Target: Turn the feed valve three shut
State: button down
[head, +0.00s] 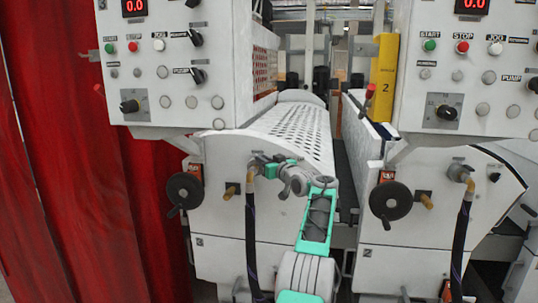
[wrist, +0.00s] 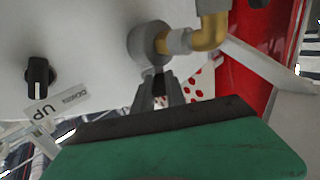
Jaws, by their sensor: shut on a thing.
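A feed valve with a grey round body (wrist: 147,44) and a brass elbow (wrist: 215,32) sits on the white panel in the wrist view. In the head view its elbow (head: 251,171) shows on the left machine, with a black hose hanging below. My gripper (wrist: 158,88) is at the valve, its two dark fingers close together just under the round body and shut on the valve handle. The handle is mostly hidden between the fingers. In the head view my gripper (head: 268,166) reaches the fitting from the right. I cannot read a number on this valve.
A similar brass elbow and hose (head: 462,175) is on the right machine. Black handwheels (head: 184,191) (head: 391,200) stick out from both machines. A black knob (wrist: 38,76) marked UP is on the panel. A red curtain (head: 70,190) hangs at the left.

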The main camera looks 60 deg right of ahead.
jog(key=shift+d+r+y+p, duration=0.15)
jog(key=shift+y+p, duration=0.15)
jog(key=shift+p, duration=0.1)
jog(key=c, duration=1.4)
grip_release()
jog(key=shift+o, duration=0.2)
jog(key=shift+s+f+b, duration=0.35)
jog(key=shift+s+b, duration=0.1)
jog(key=shift+b, duration=0.3)
jog(key=b+v, duration=0.4)
jog(key=v, duration=0.3)
jog(key=shift+r, duration=0.15)
jog(key=shift+b, duration=0.3)
jog(key=shift+c, duration=0.4)
